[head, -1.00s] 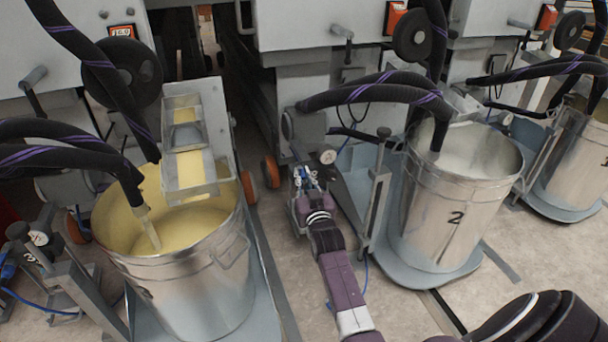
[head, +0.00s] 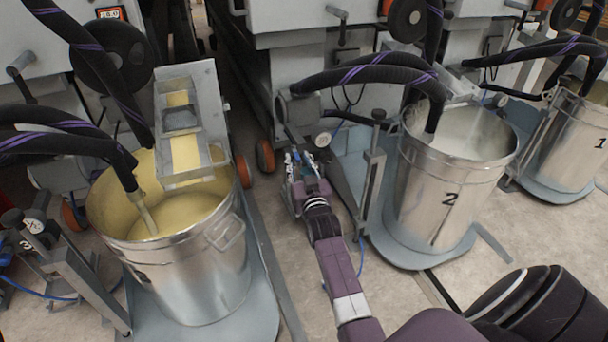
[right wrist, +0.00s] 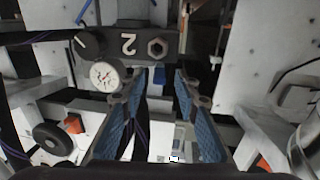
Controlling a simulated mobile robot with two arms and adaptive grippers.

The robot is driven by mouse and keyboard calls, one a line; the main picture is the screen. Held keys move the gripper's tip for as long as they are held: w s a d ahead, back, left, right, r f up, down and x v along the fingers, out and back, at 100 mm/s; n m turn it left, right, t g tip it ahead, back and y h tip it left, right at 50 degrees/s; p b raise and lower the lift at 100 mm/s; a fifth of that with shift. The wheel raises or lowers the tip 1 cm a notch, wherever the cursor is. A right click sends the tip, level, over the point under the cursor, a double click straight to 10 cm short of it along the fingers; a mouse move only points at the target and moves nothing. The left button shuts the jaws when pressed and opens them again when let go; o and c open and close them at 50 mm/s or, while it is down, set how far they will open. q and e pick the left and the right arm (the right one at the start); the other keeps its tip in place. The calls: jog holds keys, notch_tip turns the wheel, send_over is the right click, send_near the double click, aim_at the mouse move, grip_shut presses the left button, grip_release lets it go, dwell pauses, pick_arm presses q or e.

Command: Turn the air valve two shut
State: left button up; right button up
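The air unit two shows in the right wrist view as a dark block (right wrist: 140,45) marked "2". A black knob (right wrist: 88,43) with a pale mark and a round white gauge (right wrist: 105,75) are on its left side. A small blue part (right wrist: 161,73) shows beneath the block; I cannot tell if it is the valve handle. My right gripper (right wrist: 160,85) is open, its blue-padded fingers apart below the block, with nothing seen held. In the head view the right gripper (head: 295,165) is left of the gauge (head: 322,142). The valve itself is mostly hidden there. My left gripper is not in view.
Bucket 2 (head: 448,200) stands on a wheeled base right of my right arm. A bucket of yellow coating (head: 185,275) stands to the left. A metal post (head: 371,180) rises close to the right gripper. Black hoses (head: 365,80) hang above.

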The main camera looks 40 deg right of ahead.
jog(key=v, duration=1)
jog(key=shift+s+a, duration=0.15)
jog(key=shift+s, duration=0.2)
